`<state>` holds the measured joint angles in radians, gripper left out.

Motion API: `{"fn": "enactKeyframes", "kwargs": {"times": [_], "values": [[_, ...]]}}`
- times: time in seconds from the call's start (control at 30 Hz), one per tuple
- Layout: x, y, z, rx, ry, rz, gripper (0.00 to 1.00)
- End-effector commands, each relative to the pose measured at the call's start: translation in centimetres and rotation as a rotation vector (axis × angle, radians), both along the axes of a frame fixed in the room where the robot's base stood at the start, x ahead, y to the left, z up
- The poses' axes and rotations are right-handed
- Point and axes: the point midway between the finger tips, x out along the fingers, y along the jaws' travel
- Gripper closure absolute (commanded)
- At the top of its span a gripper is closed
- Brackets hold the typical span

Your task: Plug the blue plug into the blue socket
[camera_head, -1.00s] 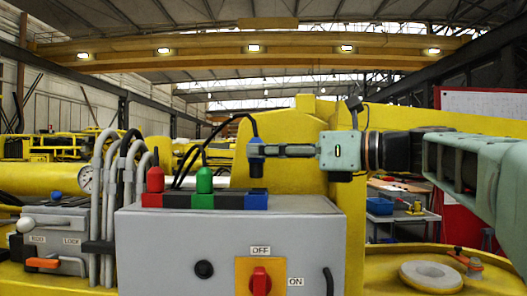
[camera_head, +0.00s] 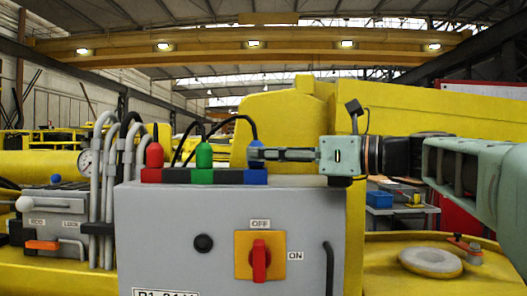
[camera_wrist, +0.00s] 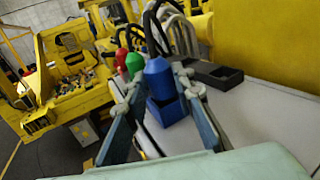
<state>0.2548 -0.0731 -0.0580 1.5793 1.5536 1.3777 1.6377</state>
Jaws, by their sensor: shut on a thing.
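The blue plug (camera_head: 254,146) has a black cable curving from its top. My gripper (camera_head: 252,154) reaches in from the right and is shut on it; in the wrist view the plug (camera_wrist: 158,76) is between the two fingers. The blue socket (camera_head: 255,177) is the right-end block on top of the grey box. The plug is upright above it, its lower end at the socket's top. The blue socket in the wrist view (camera_wrist: 165,112) lies directly under the plug. I cannot tell how far the plug is inside.
A red plug (camera_head: 154,154) and a green plug (camera_head: 204,154) stand in their sockets to the left. A black block (camera_head: 230,176) sits beside the blue socket. The grey box (camera_head: 170,240) carries a red switch (camera_head: 259,259). Grey pipes (camera_head: 110,190) rise at the left.

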Motion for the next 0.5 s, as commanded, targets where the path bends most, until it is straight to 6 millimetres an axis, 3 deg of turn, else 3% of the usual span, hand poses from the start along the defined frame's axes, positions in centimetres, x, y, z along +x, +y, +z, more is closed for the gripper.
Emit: {"fn": "enactKeyframes", "kwargs": {"times": [0.23, 0.27, 0.4, 0.5], "values": [[-0.01, 0.00, 0.00, 0.000, -0.001, 0.000, 1.00], [-0.01, 0.00, 0.00, 0.000, 0.000, 0.000, 0.74], [-0.01, 0.00, -0.01, 0.000, 0.000, 0.000, 0.58], [0.00, 0.00, -0.02, 0.000, 0.000, 0.000, 0.56]]}}
